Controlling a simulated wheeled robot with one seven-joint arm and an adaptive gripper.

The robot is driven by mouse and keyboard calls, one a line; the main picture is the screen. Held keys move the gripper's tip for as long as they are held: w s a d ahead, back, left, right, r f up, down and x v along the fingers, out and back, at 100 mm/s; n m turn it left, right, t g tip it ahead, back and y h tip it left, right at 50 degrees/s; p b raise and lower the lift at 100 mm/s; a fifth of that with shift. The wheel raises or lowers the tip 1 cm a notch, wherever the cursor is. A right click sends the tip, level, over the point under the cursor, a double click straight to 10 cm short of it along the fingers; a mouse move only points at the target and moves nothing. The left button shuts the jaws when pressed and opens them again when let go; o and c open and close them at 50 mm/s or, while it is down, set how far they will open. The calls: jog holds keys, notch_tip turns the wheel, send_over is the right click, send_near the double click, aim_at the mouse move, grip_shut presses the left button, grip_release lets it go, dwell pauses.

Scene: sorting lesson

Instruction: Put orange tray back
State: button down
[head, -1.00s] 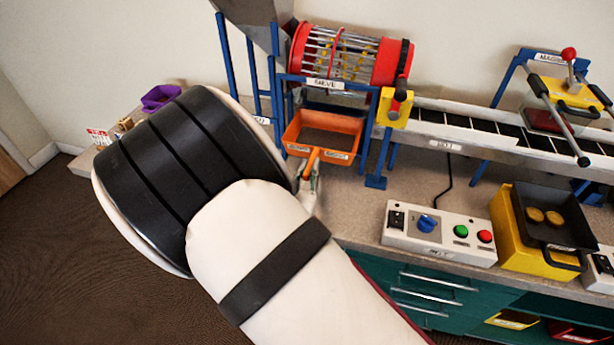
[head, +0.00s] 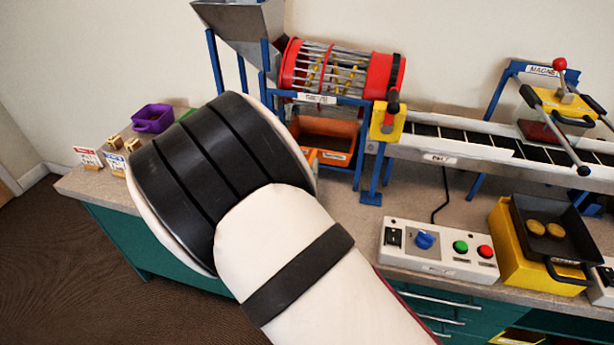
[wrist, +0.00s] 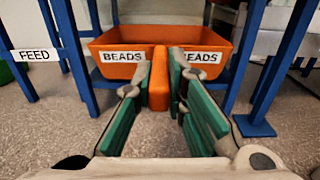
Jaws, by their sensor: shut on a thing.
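The orange tray (head: 325,141) sits under the red-ended sieve drum (head: 342,72), between the blue legs of its stand. In the wrist view the orange tray (wrist: 125,44) has two BEADS labels on its front and an orange handle pointing at me. My gripper (wrist: 161,90) is shut on that handle, with a green-padded finger on each side. In the head view my arm hides the gripper and the tray's left part. How far back the tray's rear reaches is hidden.
Blue stand legs (wrist: 269,75) rise close on both sides of the tray. A control box (head: 438,247) and a yellow bin (head: 530,262) stand to the right, below the conveyor (head: 463,146). A purple tray (head: 152,118) stands at the left end of the bench.

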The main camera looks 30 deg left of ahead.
jog(key=shift+b+x, duration=0.9)
jog(key=shift+x, duration=1.25)
jog(key=shift+d, duration=0.1)
jog(key=shift+f, duration=0.4)
jog(key=c, duration=1.5)
grip_release()
jog(key=shift+c, duration=0.2)
